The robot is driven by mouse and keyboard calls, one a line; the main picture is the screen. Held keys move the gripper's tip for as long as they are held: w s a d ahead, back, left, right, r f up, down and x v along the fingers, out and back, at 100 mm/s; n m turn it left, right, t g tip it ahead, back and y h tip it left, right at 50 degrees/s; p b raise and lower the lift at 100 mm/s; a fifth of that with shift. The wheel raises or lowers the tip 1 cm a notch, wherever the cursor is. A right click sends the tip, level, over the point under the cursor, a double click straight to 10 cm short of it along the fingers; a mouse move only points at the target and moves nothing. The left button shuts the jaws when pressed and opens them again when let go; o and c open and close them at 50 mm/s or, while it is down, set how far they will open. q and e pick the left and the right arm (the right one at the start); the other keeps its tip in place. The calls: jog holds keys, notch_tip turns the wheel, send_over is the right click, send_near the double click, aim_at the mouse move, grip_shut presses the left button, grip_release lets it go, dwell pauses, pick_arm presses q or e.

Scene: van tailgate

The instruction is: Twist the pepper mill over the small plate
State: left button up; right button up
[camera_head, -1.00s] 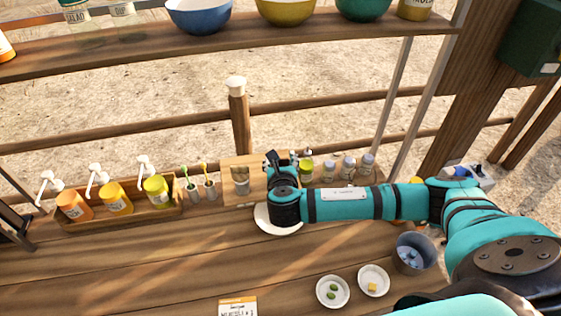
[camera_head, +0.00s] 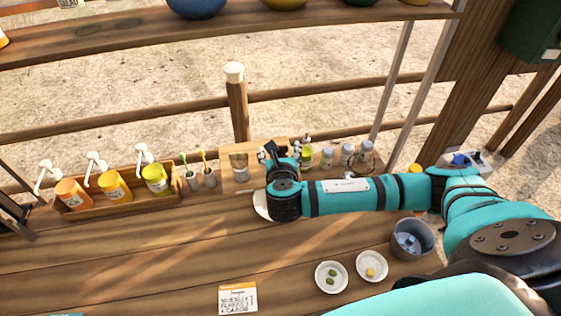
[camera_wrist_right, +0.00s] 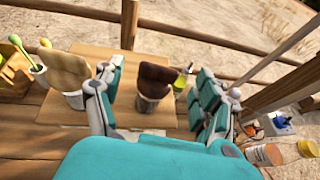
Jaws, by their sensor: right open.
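A mill with a dark brown top (camera_wrist_right: 155,85) and clear lower body stands upright on a wooden board (camera_wrist_right: 118,60), between the spread fingers of my right gripper (camera_wrist_right: 157,98). The right gripper is open, with gaps to the mill on both sides in the wrist view. In the head view the right gripper (camera_head: 284,155) is over the board's right part and largely hides this mill. A second, pale wooden mill (camera_wrist_right: 65,78) stands to its left, also in the head view (camera_head: 239,167). The small white plate (camera_head: 261,206) is mostly covered by my right wrist.
A wooden caddy (camera_head: 125,197) with pump bottles stands left, beside cups with spoons (camera_head: 202,178). Several small jars (camera_head: 346,155) stand right of the gripper. Two small dishes (camera_head: 331,277) (camera_head: 371,266), a grey bucket (camera_head: 412,239) and a card (camera_head: 238,297) are nearer. The front left counter is clear.

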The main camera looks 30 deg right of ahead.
jog(key=v, duration=0.9)
jog(key=shift+s, duration=0.1)
